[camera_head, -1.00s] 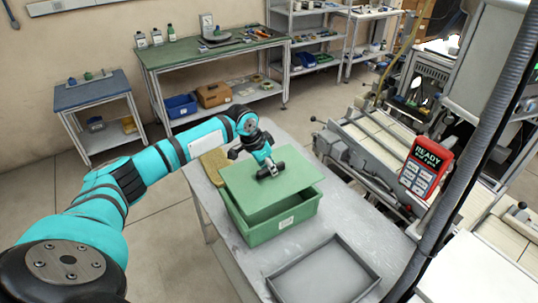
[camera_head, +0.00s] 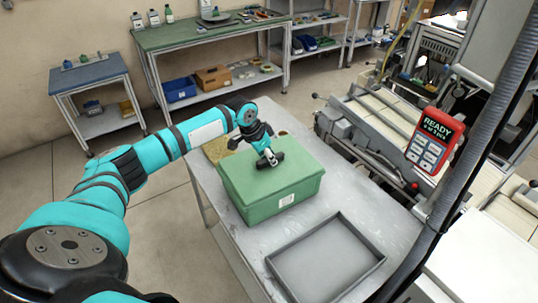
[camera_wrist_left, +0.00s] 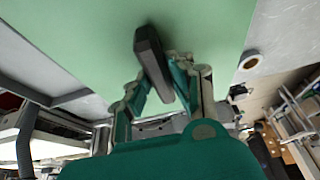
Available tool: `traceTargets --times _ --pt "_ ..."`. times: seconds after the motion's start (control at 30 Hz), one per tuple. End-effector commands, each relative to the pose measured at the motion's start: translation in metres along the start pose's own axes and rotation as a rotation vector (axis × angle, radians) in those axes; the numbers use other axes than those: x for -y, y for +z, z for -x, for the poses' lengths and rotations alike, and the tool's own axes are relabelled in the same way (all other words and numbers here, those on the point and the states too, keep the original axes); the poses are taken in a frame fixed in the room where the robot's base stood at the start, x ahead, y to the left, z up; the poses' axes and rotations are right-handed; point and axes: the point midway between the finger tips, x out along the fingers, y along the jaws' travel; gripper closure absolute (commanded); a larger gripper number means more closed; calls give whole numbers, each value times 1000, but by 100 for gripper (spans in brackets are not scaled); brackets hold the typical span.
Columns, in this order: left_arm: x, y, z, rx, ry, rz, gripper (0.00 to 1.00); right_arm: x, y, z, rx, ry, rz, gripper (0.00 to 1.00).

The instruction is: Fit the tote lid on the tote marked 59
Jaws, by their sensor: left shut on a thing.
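The green tote (camera_head: 262,208) stands on the grey metal table; its white front label is too small to read. The flat green lid (camera_head: 300,163) lies level across the tote's top, its edges in line with the rim as far as I can see. Its dark bar handle (camera_wrist_left: 150,55) sticks up from the middle. My left gripper (camera_head: 269,158) is shut on this handle; in the left wrist view its fingers (camera_wrist_left: 164,82) close around the bar. The far rim is hidden, so I cannot tell whether the lid is fully seated there. My right gripper is out of view.
An empty grey tray (camera_head: 325,262) lies on the near part of the table (camera_head: 240,248). A tan board (camera_head: 217,148) lies behind the tote. A machine with a red READY panel (camera_head: 435,138) stands to the right. A green workbench (camera_head: 200,48) is behind.

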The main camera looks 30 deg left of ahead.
Motion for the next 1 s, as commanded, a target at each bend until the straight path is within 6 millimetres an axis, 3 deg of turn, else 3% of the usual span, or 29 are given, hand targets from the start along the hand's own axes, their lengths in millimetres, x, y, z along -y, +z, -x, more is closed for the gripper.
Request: traceTargets --times 0.33,0.37,0.57,0.87,1.0 --pt "0 1 -4 -1 -1 0 100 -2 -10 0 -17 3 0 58" --pt "0 1 -4 -1 -1 0 79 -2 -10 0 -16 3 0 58" --pt "0 1 -4 -1 -1 0 53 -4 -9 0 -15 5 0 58" --pt "0 2 -2 0 -1 0 53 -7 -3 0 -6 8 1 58" --pt "1 2 13 -1 -2 -1 53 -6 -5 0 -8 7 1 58"
